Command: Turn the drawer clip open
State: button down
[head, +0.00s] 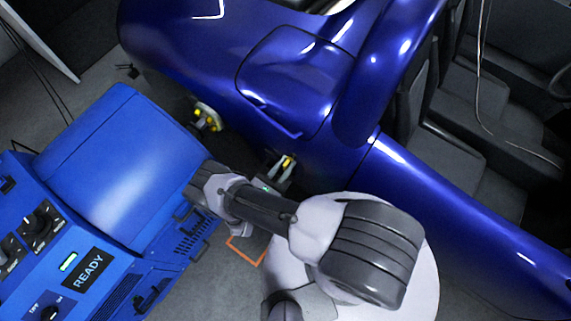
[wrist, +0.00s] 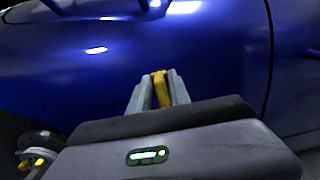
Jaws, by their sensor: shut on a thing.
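My gripper (head: 281,168) is beside the dark blue car body, below and right of the wheel hub. Its two grey fingers are shut on a small yellow piece (head: 287,161). In the wrist view the yellow piece (wrist: 160,88) stands between the fingers (wrist: 158,92), in front of the blue car panel. Its colour is like that of the yellow parts on the hub. I cannot make out a drawer clip in either view, and I cannot tell whether the yellow piece is free or attached to something.
The wheel hub (head: 207,116) with yellow parts is on the car's side; it also shows in the wrist view (wrist: 38,158). A blue machine (head: 120,165) with knobs and a READY display stands at left. The car body (head: 210,55) fills the back. An orange floor outline (head: 246,252) lies below my arm.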

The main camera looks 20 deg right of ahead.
jog(key=shift+m, duration=0.3)
jog(key=m+b, duration=0.1)
jog(key=m, duration=0.2)
jog(key=shift+s+f+m+b, duration=0.1)
jog(key=shift+f+m+b, duration=0.05)
jog(key=shift+m+b, duration=0.25)
jog(key=m+b, duration=0.1)
jog(key=m, duration=0.3)
jog(key=shift+d+m, duration=0.1)
jog(key=shift+m, duration=0.2)
jog(key=m, duration=0.4)
jog(key=shift+s, duration=0.1)
jog(key=shift+f+m, duration=0.1)
jog(key=shift+m, duration=2.3)
jog(key=c, duration=1.4)
grip_release()
jog(key=shift+c, duration=0.2)
